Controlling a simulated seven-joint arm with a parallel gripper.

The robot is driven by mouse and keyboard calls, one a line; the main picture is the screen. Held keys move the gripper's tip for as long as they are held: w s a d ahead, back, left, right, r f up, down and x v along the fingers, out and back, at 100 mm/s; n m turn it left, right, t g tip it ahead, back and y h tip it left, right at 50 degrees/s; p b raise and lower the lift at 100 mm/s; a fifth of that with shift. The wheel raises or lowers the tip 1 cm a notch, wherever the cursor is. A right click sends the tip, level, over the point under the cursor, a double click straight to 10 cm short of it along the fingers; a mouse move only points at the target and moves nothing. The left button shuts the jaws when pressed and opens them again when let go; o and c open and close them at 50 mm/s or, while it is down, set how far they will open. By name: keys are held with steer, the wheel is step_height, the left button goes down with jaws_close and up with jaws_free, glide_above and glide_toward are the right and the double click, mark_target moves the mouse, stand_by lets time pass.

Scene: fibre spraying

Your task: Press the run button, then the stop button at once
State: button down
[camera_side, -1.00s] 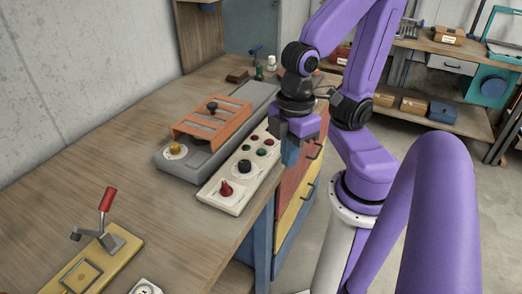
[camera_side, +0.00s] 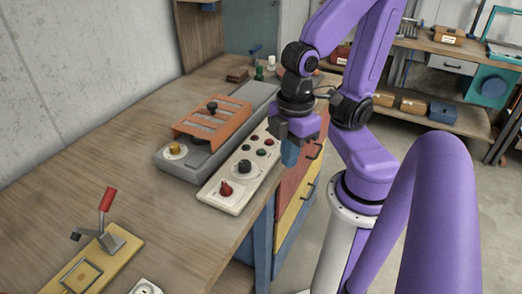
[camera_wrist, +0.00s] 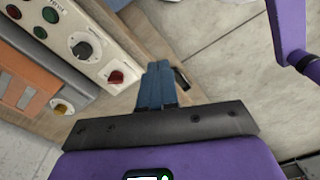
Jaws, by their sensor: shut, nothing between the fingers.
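The cream control panel (camera_side: 209,197) lies along the bench's right edge. It carries small red and green buttons, a black knob (camera_side: 244,166) and a red switch (camera_side: 226,188). The wrist view shows a green button (camera_wrist: 50,15), a second green button (camera_wrist: 40,32) and a red button (camera_wrist: 14,12) at upper left. I cannot read which is run or stop. My gripper (camera_side: 289,162) has its blue fingers together and empty, pointing down just right of the panel, beside the buttons. The fingertips (camera_wrist: 158,66) appear apart from the panel in the wrist view.
A grey machine with an orange slatted cover (camera_side: 215,118) stands left of the panel. A yellow fixture with a red-handled lever (camera_side: 107,200) sits at the front left. Small bottles (camera_side: 271,63) stand at the back. Drawers (camera_side: 297,190) are below the bench edge.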

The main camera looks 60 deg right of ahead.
steer(key=m+t+y, duration=0.4)
steer(key=m+y, duration=0.4)
glide_above(263, 149)
steer(key=shift+d+f, duration=0.1)
steer(key=shift+f, duration=1.4)
stand_by(0.4)
steer(key=shift+f, duration=0.1)
stand_by(0.4)
steer(key=shift+f, duration=4.35)
